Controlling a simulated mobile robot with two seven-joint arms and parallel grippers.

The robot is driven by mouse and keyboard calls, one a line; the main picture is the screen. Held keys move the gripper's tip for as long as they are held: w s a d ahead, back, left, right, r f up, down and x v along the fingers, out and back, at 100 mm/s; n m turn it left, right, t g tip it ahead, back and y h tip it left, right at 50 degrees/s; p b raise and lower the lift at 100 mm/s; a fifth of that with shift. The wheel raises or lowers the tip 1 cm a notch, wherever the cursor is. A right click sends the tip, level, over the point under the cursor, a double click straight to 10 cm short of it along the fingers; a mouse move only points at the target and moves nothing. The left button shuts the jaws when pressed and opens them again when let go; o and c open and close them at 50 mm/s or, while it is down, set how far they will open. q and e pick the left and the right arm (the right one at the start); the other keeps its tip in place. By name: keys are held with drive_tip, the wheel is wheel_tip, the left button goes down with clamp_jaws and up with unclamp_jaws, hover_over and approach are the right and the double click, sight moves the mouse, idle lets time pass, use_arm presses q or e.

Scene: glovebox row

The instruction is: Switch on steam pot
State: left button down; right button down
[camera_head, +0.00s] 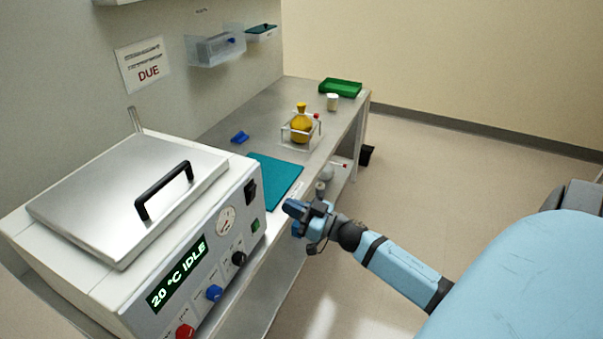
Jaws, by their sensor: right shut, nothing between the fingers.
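The steam pot (60,250) is a white box at the left with a flat metal lid (125,205) that lies closed and has a black handle (163,190). Its display (178,272) reads "20 °C IDLE" in green. The front panel also has a black switch (251,189), a small green part (256,225), a round gauge (226,220), a black knob (239,258), a blue knob (214,292) and a red knob (185,331). My right gripper (291,216) is shut and empty, apart from the panel and to its right. My left gripper is out of view.
Behind the pot, the bench holds a teal mat (275,180), a blue item (240,137), a yellow flask (301,124) in a frame, a white container (332,102) and a green tray (340,88). A "DUE" sign (143,63) hangs on the wall. Open floor lies at the right.

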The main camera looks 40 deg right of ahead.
sight(253, 189)
drive_tip(key=p+x, duration=0.1)
drive_tip(key=x, duration=0.7)
drive_tip(key=shift+w+a, duration=0.15)
drive_tip(key=shift+w, duration=0.05)
drive_tip(key=shift+r+p, duration=0.2)
drive_tip(key=shift+p, duration=0.1)
drive_tip(key=p, duration=0.1)
drive_tip(key=r+p, duration=0.1)
drive_tip(key=shift+w+g+p, duration=0.2)
drive_tip(key=shift+g+p, duration=0.1)
drive_tip(key=shift+p, duration=0.1)
drive_tip(key=shift+a+f+b, duration=0.1)
drive_tip(key=shift+f+b, duration=0.45)
